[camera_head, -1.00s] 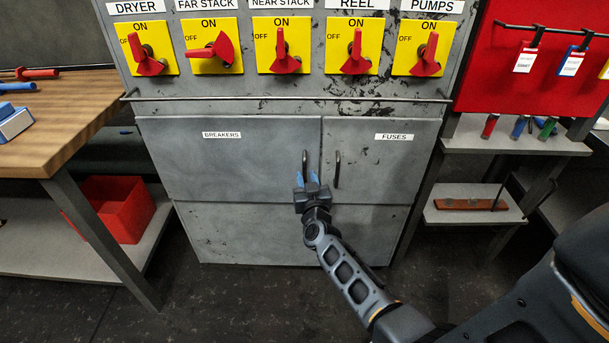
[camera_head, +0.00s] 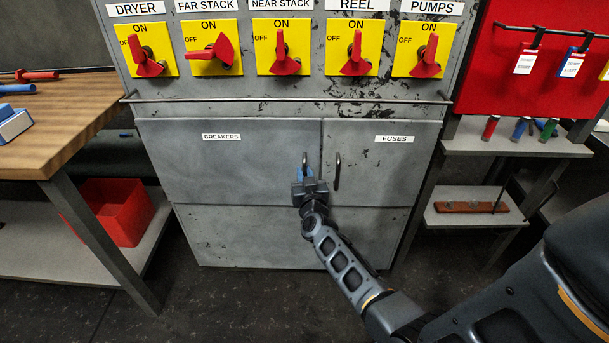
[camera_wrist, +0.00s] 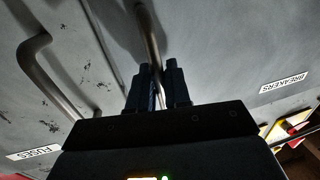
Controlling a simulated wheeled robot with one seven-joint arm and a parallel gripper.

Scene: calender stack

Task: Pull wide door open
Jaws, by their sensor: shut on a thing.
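The wide door (camera_head: 230,160) is the grey left panel labelled BREAKERS, and it looks closed or nearly so in the head view. Its dark bar handle (camera_head: 305,161) stands upright at the door's right edge. My gripper (camera_head: 304,174) has blue fingers and is shut on this handle's lower part. In the wrist view, the handle (camera_wrist: 146,32) runs down between the two fingers (camera_wrist: 161,86). The narrow door (camera_head: 375,165) labelled FUSES is closed beside it, with its own handle (camera_head: 337,170) just right of my gripper.
Above the doors runs a horizontal rail (camera_head: 285,98) below several red rotary switches. A wooden workbench (camera_head: 70,130) with a red bin (camera_head: 118,205) below stands at left. Grey shelves (camera_head: 470,215) stand at right. The floor before the cabinet is open.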

